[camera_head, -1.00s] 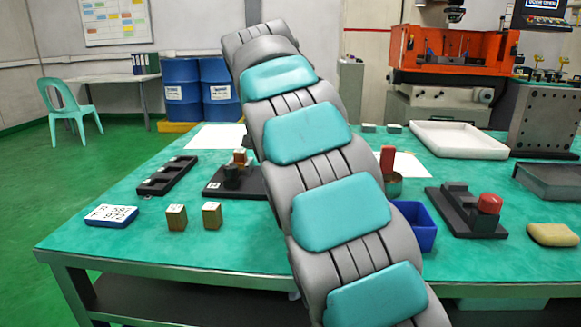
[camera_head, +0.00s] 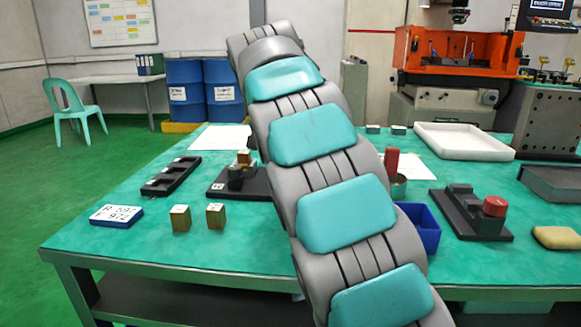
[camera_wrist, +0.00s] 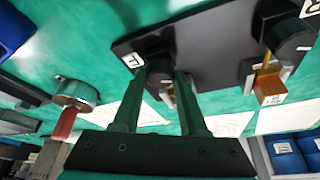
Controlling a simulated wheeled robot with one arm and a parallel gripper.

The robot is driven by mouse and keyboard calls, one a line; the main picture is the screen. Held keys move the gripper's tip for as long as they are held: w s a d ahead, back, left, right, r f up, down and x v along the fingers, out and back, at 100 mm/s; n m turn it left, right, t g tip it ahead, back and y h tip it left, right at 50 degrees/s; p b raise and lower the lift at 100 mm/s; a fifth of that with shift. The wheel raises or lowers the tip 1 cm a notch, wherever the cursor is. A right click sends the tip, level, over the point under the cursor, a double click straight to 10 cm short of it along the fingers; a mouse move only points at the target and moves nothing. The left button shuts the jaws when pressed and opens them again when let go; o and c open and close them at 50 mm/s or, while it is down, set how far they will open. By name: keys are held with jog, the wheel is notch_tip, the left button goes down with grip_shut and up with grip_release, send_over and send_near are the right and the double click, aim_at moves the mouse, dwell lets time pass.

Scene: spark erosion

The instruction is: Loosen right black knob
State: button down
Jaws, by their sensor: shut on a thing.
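A black fixture plate (camera_wrist: 215,40) fills the upper part of the wrist view. My gripper (camera_wrist: 160,78) reaches toward it with both dark fingers shut around a black knob (camera_wrist: 157,50) beside a white letter label. The fingers hide part of the knob. A second black round part (camera_wrist: 290,38) stands at the other end of the plate, with a brass-coloured block (camera_wrist: 269,85) next to it. In the head view the fixture's plate (camera_head: 222,188) shows left of my arm, which hides its right part and my gripper.
A metal cup (camera_wrist: 78,95) with a red-handled thing stands near the fixture. Two brass blocks (camera_head: 180,218) and a dark slotted rack (camera_head: 170,176) lie left.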

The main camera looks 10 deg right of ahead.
jog(key=n+y, duration=0.1)
jog(key=n, duration=0.3)
jog(key=shift+s+d+n+t+y+b, duration=0.1)
jog(key=shift+n+t+y+b, duration=0.25)
jog(key=shift+n+t+y, duration=0.05)
jog(key=n+y, duration=0.1)
jog(key=n, duration=0.2)
jog(key=n+y, duration=0.1)
jog(key=n, duration=0.2)
jog(key=shift+d+t, duration=0.15)
jog(key=shift+t, duration=0.15)
jog(key=n+y, duration=0.2)
jog(key=n, duration=0.3)
jog(key=shift+d+p, duration=0.1)
jog(key=shift+p, duration=0.2)
jog(key=n+g+y, duration=0.1)
jog(key=n, duration=0.2)
jog(key=shift+d, duration=0.2)
jog(key=shift+w+n+g, duration=0.2)
jog(key=shift+n+g, duration=0.4)
jog(key=shift+n, duration=0.5)
jog(key=shift+n+y, duration=0.4)
jog(key=shift+n, duration=0.2)
